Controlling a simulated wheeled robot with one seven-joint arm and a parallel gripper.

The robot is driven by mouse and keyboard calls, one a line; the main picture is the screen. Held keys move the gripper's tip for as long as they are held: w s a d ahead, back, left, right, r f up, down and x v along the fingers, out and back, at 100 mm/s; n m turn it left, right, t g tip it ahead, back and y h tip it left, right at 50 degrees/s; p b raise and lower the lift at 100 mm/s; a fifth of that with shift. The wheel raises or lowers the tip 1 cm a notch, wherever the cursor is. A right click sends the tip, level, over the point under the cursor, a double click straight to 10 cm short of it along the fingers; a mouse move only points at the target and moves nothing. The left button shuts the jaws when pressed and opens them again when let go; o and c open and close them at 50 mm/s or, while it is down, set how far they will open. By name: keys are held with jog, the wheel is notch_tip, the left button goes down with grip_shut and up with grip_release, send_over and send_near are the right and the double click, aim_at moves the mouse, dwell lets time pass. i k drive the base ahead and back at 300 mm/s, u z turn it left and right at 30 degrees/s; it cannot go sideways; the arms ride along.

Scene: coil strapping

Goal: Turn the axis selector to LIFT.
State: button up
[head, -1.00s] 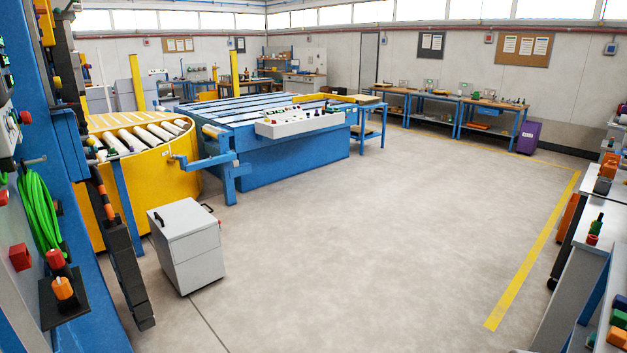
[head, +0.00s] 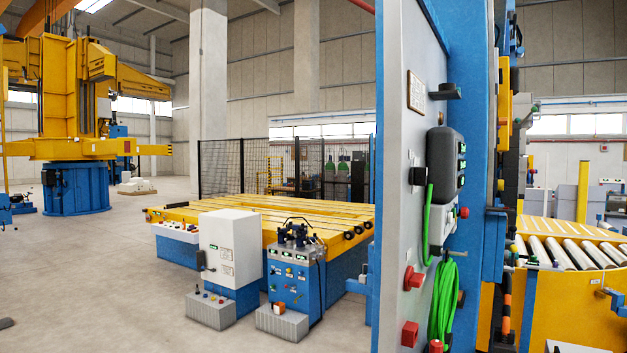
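I cannot pick out the axis selector or any LIFT label; controls and lettering are too small to read. A blue console (head: 292,284) with black fittings and small buttons stands left of centre. A white control cabinet (head: 230,248) with a dark handle stands beside it on the left. A low grey box (head: 212,308) with small coloured buttons on top sits in front of the cabinet. A dark box with small green displays (head: 445,163) is mounted on the near blue and grey column. My gripper is not in view.
The blue and grey column (head: 400,150) stands close at right of centre, with red buttons and a coiled green cable (head: 443,305). A yellow table (head: 330,219) stands behind the consoles. A yellow roller conveyor (head: 570,305) is at right.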

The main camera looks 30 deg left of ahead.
aim_at(418, 175)
jog(key=u, duration=0.6)
jog(key=i, duration=1)
jog(key=u, duration=2.45)
jog(key=k, duration=1.15)
jog(key=z, duration=1.05)
